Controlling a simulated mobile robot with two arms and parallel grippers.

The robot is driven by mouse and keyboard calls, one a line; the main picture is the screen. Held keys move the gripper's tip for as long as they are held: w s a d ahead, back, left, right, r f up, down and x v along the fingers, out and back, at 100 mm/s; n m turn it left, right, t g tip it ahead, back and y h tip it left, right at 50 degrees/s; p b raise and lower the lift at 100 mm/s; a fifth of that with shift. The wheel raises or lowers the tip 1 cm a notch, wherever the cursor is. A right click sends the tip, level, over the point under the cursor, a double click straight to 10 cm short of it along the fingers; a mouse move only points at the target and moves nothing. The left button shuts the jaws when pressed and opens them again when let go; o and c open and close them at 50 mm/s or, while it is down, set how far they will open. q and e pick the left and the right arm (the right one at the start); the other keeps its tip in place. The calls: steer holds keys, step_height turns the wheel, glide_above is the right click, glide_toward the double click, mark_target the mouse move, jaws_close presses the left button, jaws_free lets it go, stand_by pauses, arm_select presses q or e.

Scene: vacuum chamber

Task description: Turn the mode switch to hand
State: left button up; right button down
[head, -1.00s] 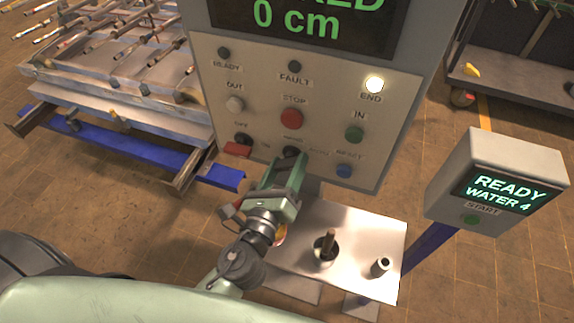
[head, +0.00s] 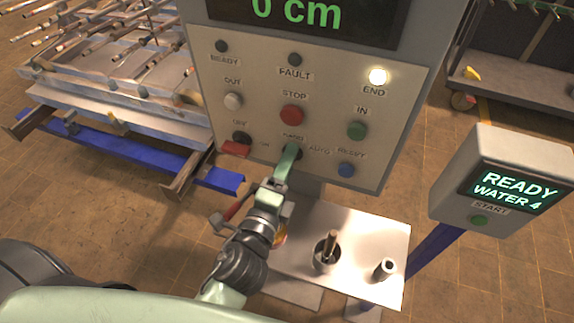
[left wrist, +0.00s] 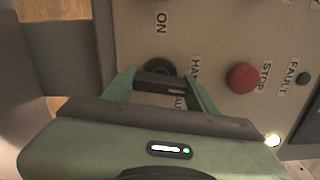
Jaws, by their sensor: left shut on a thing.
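The mode switch (left wrist: 158,82) is a black knob on the grey control panel (head: 330,105), below the red STOP button (head: 292,115). In the head view my left gripper (head: 291,152) covers most of it. In the left wrist view my left gripper (left wrist: 162,90) has one green finger on each side of the knob's black bar and is shut on it. The HAND label (left wrist: 194,68) and the partly hidden AUTO label (left wrist: 179,103) lie close to the bar's right end. I cannot tell exactly which label it points at. My right gripper is not in view.
A READY box (head: 505,180) stands at right. The END lamp (head: 377,76) is lit.

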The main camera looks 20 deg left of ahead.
arm_select(q)
steer(key=shift+n, duration=0.8)
steer(key=o, duration=1.4)
steer(key=shift+c, duration=0.2)
steer(key=s+b, duration=0.4)
steer(key=s, duration=0.3)
steer(key=shift+s+a, duration=0.15)
steer(key=shift+s, duration=0.25)
